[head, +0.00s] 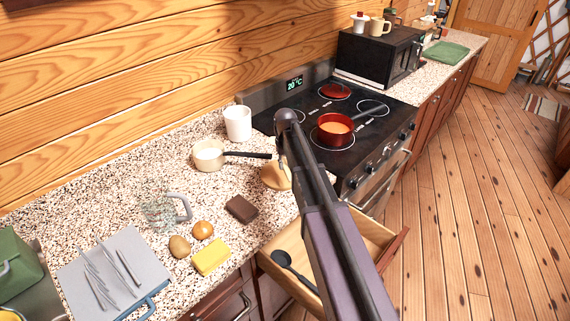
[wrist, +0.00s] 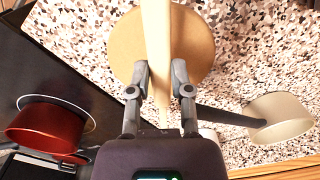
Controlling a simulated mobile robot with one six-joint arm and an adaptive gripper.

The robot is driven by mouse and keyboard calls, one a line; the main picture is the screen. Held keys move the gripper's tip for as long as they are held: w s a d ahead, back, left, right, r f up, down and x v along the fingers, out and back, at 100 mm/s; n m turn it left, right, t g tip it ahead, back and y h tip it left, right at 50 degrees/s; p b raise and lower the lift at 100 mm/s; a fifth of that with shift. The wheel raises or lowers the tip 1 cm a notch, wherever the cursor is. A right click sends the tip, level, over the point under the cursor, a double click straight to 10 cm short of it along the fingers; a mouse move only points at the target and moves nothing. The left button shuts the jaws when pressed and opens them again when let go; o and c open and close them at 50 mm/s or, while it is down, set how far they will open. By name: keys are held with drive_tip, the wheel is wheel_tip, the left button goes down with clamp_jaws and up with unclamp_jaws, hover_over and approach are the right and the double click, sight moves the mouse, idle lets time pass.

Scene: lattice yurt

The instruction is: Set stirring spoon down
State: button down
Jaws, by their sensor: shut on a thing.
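My gripper (wrist: 161,80) is shut on the pale wooden stirring spoon (wrist: 158,35) in the wrist view. The spoon runs between the two fingers, and its upper end leaves the top of the picture. A round tan disc (wrist: 122,48), perhaps a spoon rest, lies on the counter behind the spoon. I cannot tell whether spoon and disc touch. In the head view, part of a tan shape (head: 276,178) shows beside my arm, at the counter's edge near the stove; my arm hides the fingers there.
A cream saucepan (head: 209,155) and white mug (head: 238,123) stand left of my arm. A red pot (head: 334,129) sits on the stove (head: 372,125) to the right. A brown block (head: 241,208) lies nearby. Below, an open drawer (head: 372,228) holds a dark utensil (head: 294,270).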

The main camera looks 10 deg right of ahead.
sight(285, 181)
drive_tip(key=shift+f+b, duration=2.85)
drive_tip(key=shift+f, duration=0.25)
drive_tip(key=shift+f+b, duration=0.3)
drive_tip(key=shift+c, duration=2.3)
unclamp_jaws()
drive_tip(key=shift+r, duration=0.15)
wheel_tip(285, 181, up, 8)
drive_tip(key=p, duration=0.8)
drive_tip(key=shift+r+p, duration=0.15)
drive_tip(key=shift+p, duration=0.15)
drive_tip(key=s+d+m, duration=0.1)
drive_tip(key=s, duration=2.3)
drive_tip(key=shift+s+d+f+b, duration=0.15)
drive_tip(key=shift+s+f+b, duration=0.2)
